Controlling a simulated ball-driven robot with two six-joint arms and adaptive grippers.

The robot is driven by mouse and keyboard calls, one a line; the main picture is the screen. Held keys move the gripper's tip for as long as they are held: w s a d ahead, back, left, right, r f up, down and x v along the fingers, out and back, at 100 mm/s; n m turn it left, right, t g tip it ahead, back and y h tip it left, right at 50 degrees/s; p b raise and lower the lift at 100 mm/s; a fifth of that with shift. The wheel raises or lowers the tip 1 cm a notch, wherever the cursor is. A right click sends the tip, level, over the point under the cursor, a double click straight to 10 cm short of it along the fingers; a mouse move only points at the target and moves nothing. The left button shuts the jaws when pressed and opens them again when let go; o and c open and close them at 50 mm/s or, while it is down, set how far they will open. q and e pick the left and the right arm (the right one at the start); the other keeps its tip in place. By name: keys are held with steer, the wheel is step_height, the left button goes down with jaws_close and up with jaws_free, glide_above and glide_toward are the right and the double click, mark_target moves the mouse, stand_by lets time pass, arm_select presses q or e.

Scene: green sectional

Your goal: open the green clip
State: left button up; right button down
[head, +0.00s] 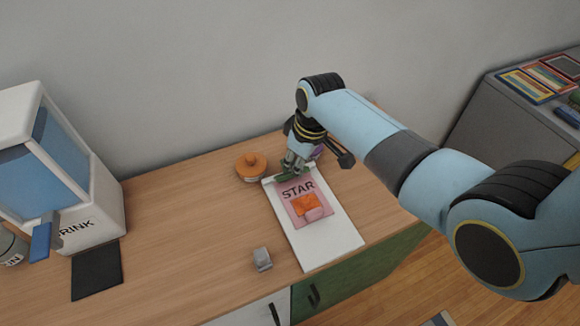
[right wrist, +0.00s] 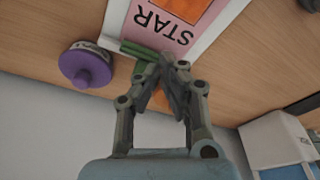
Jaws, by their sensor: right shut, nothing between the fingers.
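The green clip (head: 294,176) sits at the top end of a white board (head: 335,243), at the upper edge of a pink card (head: 301,202) marked STAR. My right gripper (head: 293,166) points down at the clip from behind and partly hides it. In the right wrist view the clip (right wrist: 138,50) lies just beyond my fingertips (right wrist: 168,64), which are close together with nothing between them. I cannot tell whether the fingers touch the clip. The clip looks down against the card. My left gripper does not show.
An orange lidded jar (head: 251,168) stands left of the board. A purple lidded jar (right wrist: 86,67) stands on the other side, mostly hidden by my arm in the head view. A small grey block (head: 262,259) and a drink machine (head: 97,212) are further left. The wall is close behind.

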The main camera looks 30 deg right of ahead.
step_height(320, 180, up, 5)
steer(key=p, duration=0.3)
steer(key=shift+f, duration=0.2)
stand_by(0.3)
